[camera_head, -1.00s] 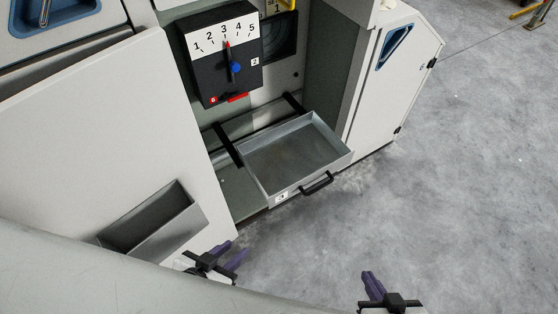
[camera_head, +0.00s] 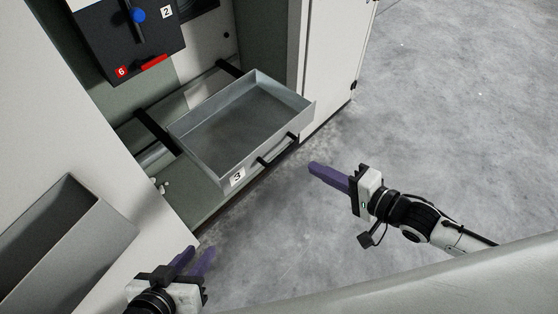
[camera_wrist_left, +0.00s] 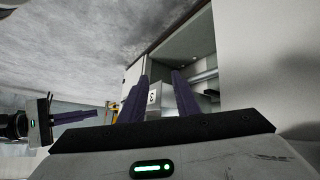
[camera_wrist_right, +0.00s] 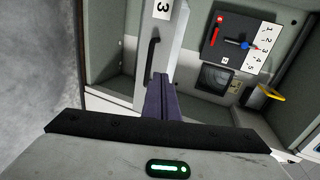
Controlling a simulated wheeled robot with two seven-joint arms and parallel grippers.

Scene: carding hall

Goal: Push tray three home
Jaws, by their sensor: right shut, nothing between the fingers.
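Tray three (camera_head: 245,120) is a grey, empty metal tray, pulled out of the machine on two dark rails. Its front has a white label "3" (camera_head: 238,177) and a black bar handle (camera_head: 278,149). In the right wrist view the front and handle (camera_wrist_right: 152,52) stand just beyond my fingers. My right gripper (camera_head: 316,170) is shut and empty, to the right of the handle and apart from it, its fingers pointing left toward the tray. My left gripper (camera_head: 197,254) is open and empty, below the tray front. In the left wrist view the label (camera_wrist_left: 152,97) shows between its fingers.
A black selector box (camera_head: 130,45) with a blue knob and red lever is mounted above the tray. An open grey bin (camera_head: 65,240) sticks out from the white panel at left. A white cabinet door (camera_head: 325,60) stands right of the tray. The floor at right is clear.

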